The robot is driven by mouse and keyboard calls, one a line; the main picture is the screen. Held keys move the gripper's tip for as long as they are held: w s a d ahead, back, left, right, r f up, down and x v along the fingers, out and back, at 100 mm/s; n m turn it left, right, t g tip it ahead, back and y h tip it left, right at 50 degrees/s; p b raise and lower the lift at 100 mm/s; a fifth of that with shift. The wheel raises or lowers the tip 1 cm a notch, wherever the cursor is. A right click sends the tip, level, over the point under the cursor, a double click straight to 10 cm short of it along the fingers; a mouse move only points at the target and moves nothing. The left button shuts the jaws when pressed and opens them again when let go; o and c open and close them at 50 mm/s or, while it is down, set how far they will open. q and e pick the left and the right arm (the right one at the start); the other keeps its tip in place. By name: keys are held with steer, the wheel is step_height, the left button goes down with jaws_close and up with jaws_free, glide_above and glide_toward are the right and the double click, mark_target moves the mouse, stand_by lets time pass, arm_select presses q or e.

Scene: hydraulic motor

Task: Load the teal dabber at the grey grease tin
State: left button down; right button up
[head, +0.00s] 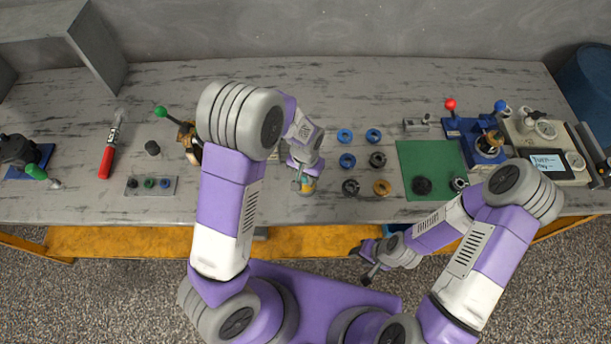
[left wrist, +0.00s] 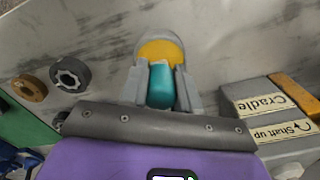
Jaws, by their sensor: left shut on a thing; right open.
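The teal dabber (left wrist: 160,90) is between the two fingers of my left gripper (left wrist: 161,84), which is shut on it. The grey grease tin (left wrist: 159,36) with yellow grease lies right beyond the dabber's end in the left wrist view. The dabber overlaps the tin's near part; I cannot tell whether its tip touches the grease. In the head view my left gripper (head: 304,178) is over the tin near the table's front edge, and the yellow-orange of the grease (head: 307,188) shows under it. My right gripper (head: 370,262) is open and empty, in front of the table.
Blue, dark and orange rings (head: 381,187) lie right of the tin. A green mat (head: 426,160) lies further right, with a blue fixture (head: 470,131) behind it. Labelled grey blocks (left wrist: 268,110) stand close beside the tin. A red-handled tool (head: 107,160) lies at left.

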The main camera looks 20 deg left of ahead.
arm_select(q)
steer(key=shift+s+f+b, duration=0.1)
steer(key=shift+f+b, duration=0.3)
steer(key=shift+f, duration=0.2)
stand_by(1.3)
steer(key=shift+r, duration=0.1)
step_height(320, 180, up, 7)
steer(key=p, duration=0.5)
steer(key=shift+p, duration=0.3)
stand_by(0.4)
